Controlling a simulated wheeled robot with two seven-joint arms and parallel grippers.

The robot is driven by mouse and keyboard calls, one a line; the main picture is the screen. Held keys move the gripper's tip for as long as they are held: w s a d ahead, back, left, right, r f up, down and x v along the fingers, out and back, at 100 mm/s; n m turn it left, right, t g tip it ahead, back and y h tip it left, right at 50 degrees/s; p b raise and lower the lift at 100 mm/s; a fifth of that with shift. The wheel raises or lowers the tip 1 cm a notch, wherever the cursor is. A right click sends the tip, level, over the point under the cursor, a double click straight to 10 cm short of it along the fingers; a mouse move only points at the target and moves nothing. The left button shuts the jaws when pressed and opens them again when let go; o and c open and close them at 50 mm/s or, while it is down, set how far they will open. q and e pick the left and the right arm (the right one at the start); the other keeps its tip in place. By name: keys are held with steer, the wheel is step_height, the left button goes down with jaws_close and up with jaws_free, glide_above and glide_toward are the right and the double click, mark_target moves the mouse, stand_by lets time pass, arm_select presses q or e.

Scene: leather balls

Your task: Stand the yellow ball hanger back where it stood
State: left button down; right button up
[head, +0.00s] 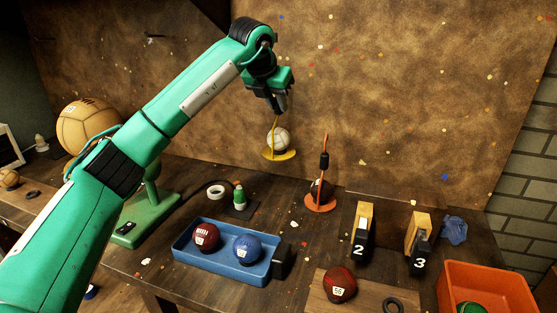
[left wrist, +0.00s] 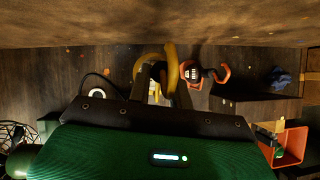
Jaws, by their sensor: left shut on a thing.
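The yellow ball hanger (head: 280,154) hangs in the air above the bench, in front of the brown back wall, with a white ball (head: 278,139) on its plate. My left gripper (head: 279,108) is shut on the upper end of its stem. In the left wrist view the yellow hanger (left wrist: 172,70) shows just beyond my fingers, partly hidden by them. The ball there is mostly hidden. My right gripper is not in either view.
An orange hanger (head: 321,204) with a dark ball stands right of and below the held one. A blue tray (head: 219,268) with two balls lies in front. Blocks marked 2 (head: 361,238) and 3 (head: 418,242) stand right.

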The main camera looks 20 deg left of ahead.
mark_target(276, 151)
arm_select(q)
step_height(276, 151, down, 9)
steer(key=shift+f, duration=2.5)
steer(key=shift+r, duration=0.1)
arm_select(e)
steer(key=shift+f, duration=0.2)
arm_select(q)
steer(key=shift+f, duration=0.2)
steer(key=c, duration=1.3)
jaws_free()
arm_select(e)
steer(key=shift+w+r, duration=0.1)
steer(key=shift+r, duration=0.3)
